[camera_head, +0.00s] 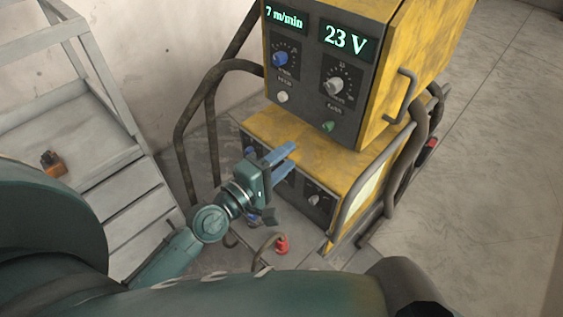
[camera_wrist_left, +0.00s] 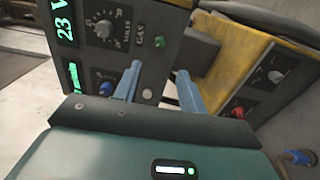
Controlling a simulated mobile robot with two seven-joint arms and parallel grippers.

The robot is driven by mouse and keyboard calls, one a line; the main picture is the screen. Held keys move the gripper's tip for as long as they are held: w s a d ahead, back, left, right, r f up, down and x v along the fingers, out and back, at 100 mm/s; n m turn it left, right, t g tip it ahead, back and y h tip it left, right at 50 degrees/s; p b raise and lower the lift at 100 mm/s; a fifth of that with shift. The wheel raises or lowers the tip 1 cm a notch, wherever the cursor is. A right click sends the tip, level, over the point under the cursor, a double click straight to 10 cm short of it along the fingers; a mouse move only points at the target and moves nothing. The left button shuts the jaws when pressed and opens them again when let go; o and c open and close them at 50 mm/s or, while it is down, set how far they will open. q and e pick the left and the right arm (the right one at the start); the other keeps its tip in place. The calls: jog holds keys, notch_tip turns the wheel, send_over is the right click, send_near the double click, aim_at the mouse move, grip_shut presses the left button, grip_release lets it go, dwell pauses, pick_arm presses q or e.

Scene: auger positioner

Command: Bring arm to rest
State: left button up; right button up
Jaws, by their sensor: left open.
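My left arm reaches in from the lower left. My left gripper (camera_head: 291,157) has two blue fingers, apart and empty, in front of the lower yellow unit (camera_head: 300,140) and just below the upper welding machine (camera_head: 326,75). In the left wrist view the open fingers (camera_wrist_left: 158,73) point toward the machine's panels, with nothing between them. I cannot tell the exact gap to the panel. My right gripper is not in view.
The upper panel has a blue knob (camera_head: 280,58), a grey knob (camera_head: 334,85) and displays reading 7 m/min and 23 V. Dark tube rails (camera_head: 180,140) flank the machine. Grey steps (camera_head: 110,180) with an orange object (camera_head: 53,163) stand left. Floor at right is clear.

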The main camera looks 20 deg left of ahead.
pick_arm(q)
jog(key=shift+s+a, duration=0.15)
jog(key=shift+s, duration=0.15)
jog(key=s+d+f+m+g+y, duration=0.1)
jog(key=s+f+m+g, duration=0.1)
jog(key=s+f+m, duration=0.3)
notch_tip(320, 180, down, 2)
jog(key=shift+d+f+m+g+p, duration=0.2)
jog(key=shift+d+m+g+p, duration=0.2)
jog(key=shift+m, duration=0.8)
jog(key=s+f+m+g+y, duration=0.1)
jog(key=s+f+m, duration=0.2)
jog(key=s+m, duration=0.1)
jog(key=s+f+m+g+y, duration=0.1)
jog(key=s+f+m+g, duration=0.1)
jog(key=s+f+m, duration=0.1)
jog(key=shift+s+f+m, duration=0.35)
jog(key=shift+f+m, duration=0.45)
jog(key=shift+m, duration=0.1)
jog(key=shift+c, duration=0.5)
jog(key=shift+s+d+f+m, duration=0.15)
jog(key=shift+s+f+m, duration=0.05)
jog(key=shift+s+m, duration=0.1)
